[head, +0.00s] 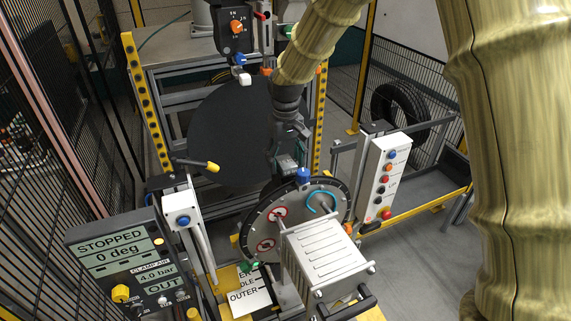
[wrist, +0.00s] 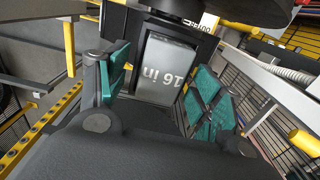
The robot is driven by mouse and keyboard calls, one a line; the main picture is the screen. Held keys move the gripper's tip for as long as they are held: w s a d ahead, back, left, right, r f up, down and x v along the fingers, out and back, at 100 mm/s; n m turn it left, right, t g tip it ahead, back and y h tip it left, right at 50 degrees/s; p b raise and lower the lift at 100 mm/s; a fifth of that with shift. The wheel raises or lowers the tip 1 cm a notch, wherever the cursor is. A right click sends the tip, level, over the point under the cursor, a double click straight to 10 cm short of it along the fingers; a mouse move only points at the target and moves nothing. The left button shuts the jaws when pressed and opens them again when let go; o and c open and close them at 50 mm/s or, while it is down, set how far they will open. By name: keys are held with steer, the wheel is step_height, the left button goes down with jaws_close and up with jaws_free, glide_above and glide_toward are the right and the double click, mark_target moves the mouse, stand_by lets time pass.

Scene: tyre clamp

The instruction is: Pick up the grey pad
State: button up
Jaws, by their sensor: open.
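A grey block marked "16 in" (wrist: 165,72), which looks like the grey pad, shows in the wrist view. It sits in a dark frame, and its print appears upside down. My gripper (wrist: 162,88) is open, with its teal-padded fingers on the left and right of the block in the picture. I cannot tell how far the block is from the fingertips. In the head view my gripper (head: 287,160) is just above and behind the round dial plate (head: 292,222). I cannot make out the grey block there.
A large black disc (head: 230,135) stands behind my gripper. A ribbed grey box (head: 322,255) is at the front of the dial plate. A screen reading "STOPPED" (head: 113,243) is at left, a white button panel (head: 388,178) at right. A dark round part (wrist: 195,8) overhangs the block.

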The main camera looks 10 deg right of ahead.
steer(key=shift+s+r, duration=0.35)
steer(key=c, duration=1.2)
steer(key=shift+c, duration=0.2)
